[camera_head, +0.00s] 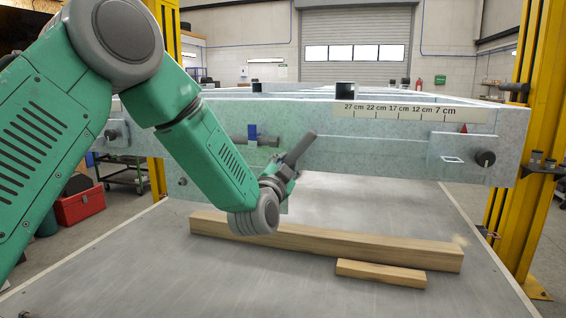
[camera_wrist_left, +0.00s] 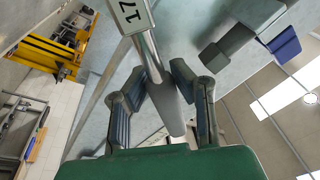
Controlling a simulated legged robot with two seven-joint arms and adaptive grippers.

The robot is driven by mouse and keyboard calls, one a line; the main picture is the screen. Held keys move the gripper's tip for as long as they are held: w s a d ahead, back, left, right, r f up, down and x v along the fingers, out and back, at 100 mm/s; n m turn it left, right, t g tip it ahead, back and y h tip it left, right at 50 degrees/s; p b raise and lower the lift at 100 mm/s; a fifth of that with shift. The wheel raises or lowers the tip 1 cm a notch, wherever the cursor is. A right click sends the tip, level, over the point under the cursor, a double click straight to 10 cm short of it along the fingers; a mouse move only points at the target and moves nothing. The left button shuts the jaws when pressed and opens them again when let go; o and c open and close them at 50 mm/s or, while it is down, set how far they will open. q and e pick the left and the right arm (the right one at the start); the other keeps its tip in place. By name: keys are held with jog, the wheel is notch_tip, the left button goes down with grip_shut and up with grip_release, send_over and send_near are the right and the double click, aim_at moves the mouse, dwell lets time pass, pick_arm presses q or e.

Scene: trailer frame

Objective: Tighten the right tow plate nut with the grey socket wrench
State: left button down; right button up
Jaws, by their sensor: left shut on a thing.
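My left gripper (camera_head: 283,178) is in the middle of the head view, in front of the trailer frame's cross beam. It is shut on the grey socket wrench (camera_head: 301,147), whose dark grey end sticks up and right. In the left wrist view, the wrench (camera_wrist_left: 165,97) lies between the two fingers of the gripper (camera_wrist_left: 158,72). The right tow plate (camera_head: 450,150) is at the beam's right end, with its dark nut (camera_head: 485,158) on it. The wrench is left of this nut and apart from it. My right gripper is out of view.
A long wooden beam (camera_head: 350,242) and a short wooden block (camera_head: 380,273) lie on the grey floor plate below. A marked scale (camera_head: 400,110) runs along the beam's top right. A yellow post (camera_head: 530,140) stands at the right. A blue block (camera_head: 252,132) is on the beam.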

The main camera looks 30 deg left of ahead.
pick_arm(q)
jog(key=shift+d, duration=0.1)
jog(key=shift+w+d+f+m+h, duration=0.15)
jog(key=shift+d+f+m+h, duration=0.25)
jog(key=shift+m, duration=0.6)
jog(key=shift+d+f, duration=0.15)
jog(key=shift+d, duration=0.1)
jog(key=shift+f, duration=0.1)
jog(key=shift+w+d+f+m+h+b, duration=0.15)
jog(key=shift+d+f+m+b, duration=0.15)
jog(key=shift+m, duration=0.25)
jog(key=shift+d+f+m+h+b, duration=0.1)
jog(key=shift+f+m+h+b, duration=0.1)
jog(key=shift+f+m, duration=0.25)
jog(key=shift+d, duration=0.15)
jog(key=shift+m, duration=0.3)
